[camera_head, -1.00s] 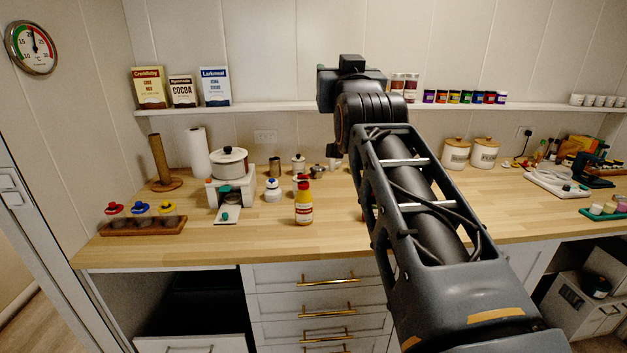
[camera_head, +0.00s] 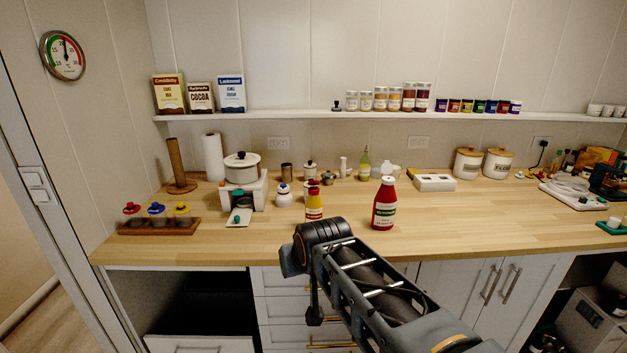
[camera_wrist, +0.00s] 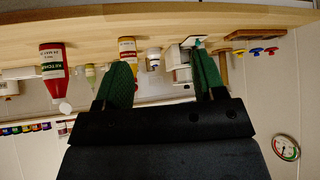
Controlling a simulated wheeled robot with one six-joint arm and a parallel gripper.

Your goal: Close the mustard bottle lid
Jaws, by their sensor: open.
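The mustard bottle (camera_head: 315,205) is yellow with a label and stands upright near the counter's front, left of the ketchup bottle. Something red shows at its top, but I cannot tell whether it is the lid or a thing behind it. In the head view my arm reaches low before the counter, and the fingers cannot be made out.
A red ketchup bottle (camera_head: 384,206) with a white cap stands to the right. A small white bottle (camera_head: 284,196), a white stand with a pot (camera_head: 241,168) and a wooden rack with colored tops (camera_head: 158,226) are to the left.

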